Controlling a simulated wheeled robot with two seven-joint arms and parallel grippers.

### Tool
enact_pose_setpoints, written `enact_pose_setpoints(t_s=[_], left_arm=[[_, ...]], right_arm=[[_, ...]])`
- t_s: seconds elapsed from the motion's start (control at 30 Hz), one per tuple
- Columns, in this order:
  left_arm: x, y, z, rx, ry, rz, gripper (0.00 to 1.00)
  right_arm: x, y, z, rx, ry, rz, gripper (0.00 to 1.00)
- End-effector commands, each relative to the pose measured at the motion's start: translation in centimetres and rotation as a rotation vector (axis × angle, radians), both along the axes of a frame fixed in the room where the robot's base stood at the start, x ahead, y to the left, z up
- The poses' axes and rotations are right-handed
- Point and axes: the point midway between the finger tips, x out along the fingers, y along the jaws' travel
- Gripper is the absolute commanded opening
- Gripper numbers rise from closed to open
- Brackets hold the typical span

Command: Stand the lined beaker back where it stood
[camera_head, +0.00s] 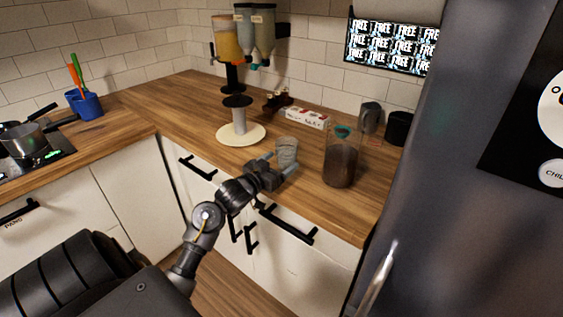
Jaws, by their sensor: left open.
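The lined beaker (287,152) is a clear glass with faint marks. It stands upright on the wooden counter, in front of and to the right of the round pale base of a dispenser stand. My left gripper (278,164) is open, with its fingers pointing at the beaker from the front. One finger shows at the beaker's left and the other low at its right. I cannot tell whether either finger touches the glass. My right gripper is not in view.
A clear jug of dark contents with a teal top (340,160) stands close to the right of the beaker. The dispenser stand (240,133) is behind left. A white box (305,118), a grey mug (369,117) and a black cup (398,128) stand farther back.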

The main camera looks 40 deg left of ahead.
Motion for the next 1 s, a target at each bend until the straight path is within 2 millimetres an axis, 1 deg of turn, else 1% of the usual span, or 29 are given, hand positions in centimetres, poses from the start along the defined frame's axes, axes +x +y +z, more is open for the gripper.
enact_pose_setpoints(t_s=[0.03,0.3,0.4,0.5,0.6,0.73,1.0], left_arm=[[-1.0,0.0,-0.2,0.004,0.001,0.000,0.80],[-6.8,-0.1,-0.1,0.004,0.001,0.001,0.80],[-8.5,-0.2,-0.1,0.003,0.002,0.000,0.80],[-9.6,-0.2,-0.1,0.001,0.001,0.000,0.80],[-10.3,-0.2,0.0,0.001,0.000,-0.001,0.80],[-10.6,-0.2,0.1,0.001,-0.001,0.000,0.80],[-10.6,-0.2,0.1,0.001,-0.001,0.000,0.80]], right_arm=[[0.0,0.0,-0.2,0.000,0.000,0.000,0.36],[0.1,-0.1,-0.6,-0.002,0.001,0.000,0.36],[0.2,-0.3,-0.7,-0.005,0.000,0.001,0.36],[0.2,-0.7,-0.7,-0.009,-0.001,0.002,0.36],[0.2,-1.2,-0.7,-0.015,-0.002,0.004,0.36],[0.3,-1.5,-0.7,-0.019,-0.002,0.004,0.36],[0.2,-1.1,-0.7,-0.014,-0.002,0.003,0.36]])
